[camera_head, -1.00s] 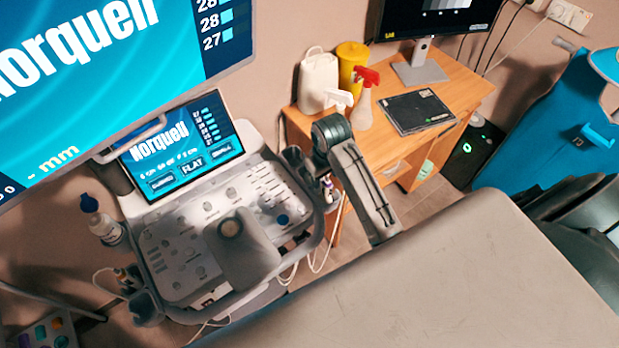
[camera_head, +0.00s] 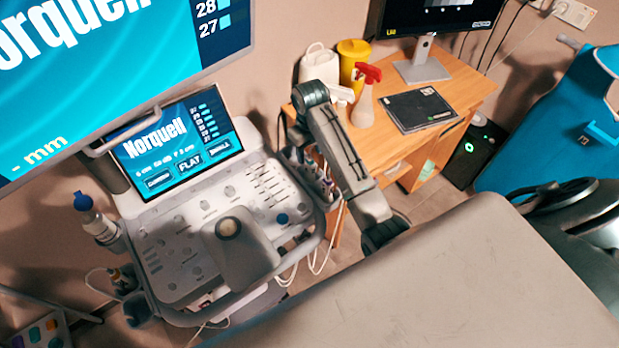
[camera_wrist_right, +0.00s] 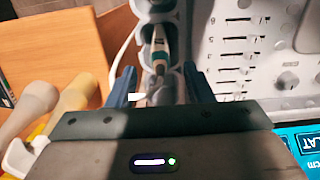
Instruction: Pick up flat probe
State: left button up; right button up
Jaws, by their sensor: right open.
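A white probe with a teal band (camera_wrist_right: 158,45) sits in a holder on the side of the ultrasound console, in the right wrist view. I cannot tell for sure that it is the flat one. My right gripper (camera_wrist_right: 159,75) is open, with one blue finger on each side of the holder row, around the probe's line. I cannot tell whether the fingers touch anything. In the head view my right arm reaches over the holders at the console's right edge (camera_head: 322,190), and its gripper is mostly hidden there. My left gripper is out of view.
The console (camera_head: 190,235) has a screen (camera_head: 175,145) with FLAT on it. A wooden desk (camera_head: 455,95) beside it holds a spray bottle (camera_head: 364,100), a yellow container (camera_head: 352,60) and a monitor. A padded couch (camera_head: 470,270) fills the front right. A cable hangs by the holders.

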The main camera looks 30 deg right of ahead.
aim_at(310, 160)
jog(key=shift+f+p, duration=0.25)
jog(key=shift+p, duration=0.1)
notch_tip(310, 160, down, 4)
jog(key=shift+r+p, duration=0.25)
jog(key=shift+p, duration=0.75)
jog(key=shift+f, duration=0.6)
jog(key=shift+r, duration=0.1)
grip_shut()
